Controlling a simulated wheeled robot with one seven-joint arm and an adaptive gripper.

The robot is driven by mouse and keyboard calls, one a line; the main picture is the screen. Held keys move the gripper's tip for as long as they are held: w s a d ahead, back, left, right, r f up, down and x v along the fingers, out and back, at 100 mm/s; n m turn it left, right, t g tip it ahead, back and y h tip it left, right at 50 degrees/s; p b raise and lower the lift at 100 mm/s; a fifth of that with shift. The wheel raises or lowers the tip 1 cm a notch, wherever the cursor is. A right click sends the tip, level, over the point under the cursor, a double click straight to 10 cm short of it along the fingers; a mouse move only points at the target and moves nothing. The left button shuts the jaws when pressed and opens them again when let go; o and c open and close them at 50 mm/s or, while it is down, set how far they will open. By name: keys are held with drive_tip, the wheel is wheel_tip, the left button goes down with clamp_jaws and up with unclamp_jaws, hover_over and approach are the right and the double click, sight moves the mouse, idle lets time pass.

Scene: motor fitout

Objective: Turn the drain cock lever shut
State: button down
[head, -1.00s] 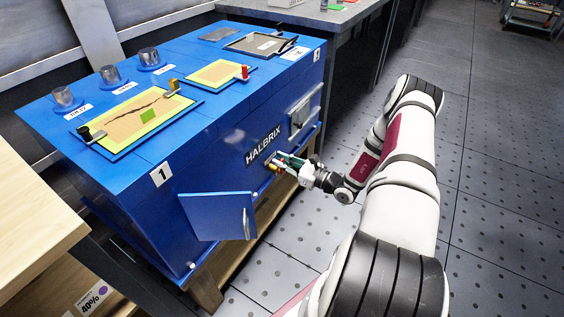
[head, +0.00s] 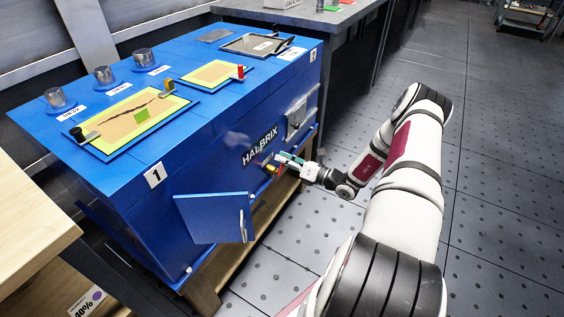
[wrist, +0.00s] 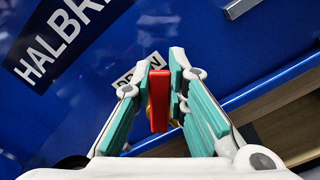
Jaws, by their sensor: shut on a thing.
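The drain cock sits on the front of a blue machine (head: 215,165), below the HALBRIX plate, beside a partly covered label. Its lever (wrist: 159,100) is red and stands nearly upright in the wrist view. In the head view the lever (head: 271,168) is a small red patch beside yellow, partly hidden by the fingers. My gripper (wrist: 165,62), with teal finger pads, is shut on the lever, one finger on each side. In the head view my gripper (head: 285,160) reaches the machine front from the right. The valve body behind the lever is mostly hidden.
A blue door (head: 213,220) with a handle stands open left of my gripper. A metal latch (head: 298,115) is on the front to the right. A wooden stand (head: 228,268) is below the machine. The floor (head: 480,200) to the right is clear.

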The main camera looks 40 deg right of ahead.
drive_tip(key=m, duration=0.1)
drive_tip(key=f+m, duration=0.1)
drive_tip(key=m, duration=0.1)
drive_tip(key=shift+w+d+b, duration=0.15)
drive_tip(key=shift+d+b, duration=0.15)
drive_tip(key=shift+d, duration=0.1)
drive_tip(key=shift+w+d+f+m+b, duration=0.15)
drive_tip(key=shift+f+m+b, duration=0.3)
drive_tip(key=shift+m, duration=0.8)
drive_tip(key=shift+s+d+f+m+b, duration=0.15)
drive_tip(key=shift+f+m, duration=0.45)
drive_tip(key=shift+m, duration=0.7)
drive_tip(key=shift+w+d+f+m+b, duration=0.2)
drive_tip(key=shift+f+m+b, duration=0.3)
drive_tip(key=shift+m, duration=0.75)
drive_tip(key=c, duration=1.6)
unclamp_jaws()
drive_tip(key=shift+o, duration=0.2)
drive_tip(key=v, duration=1.2)
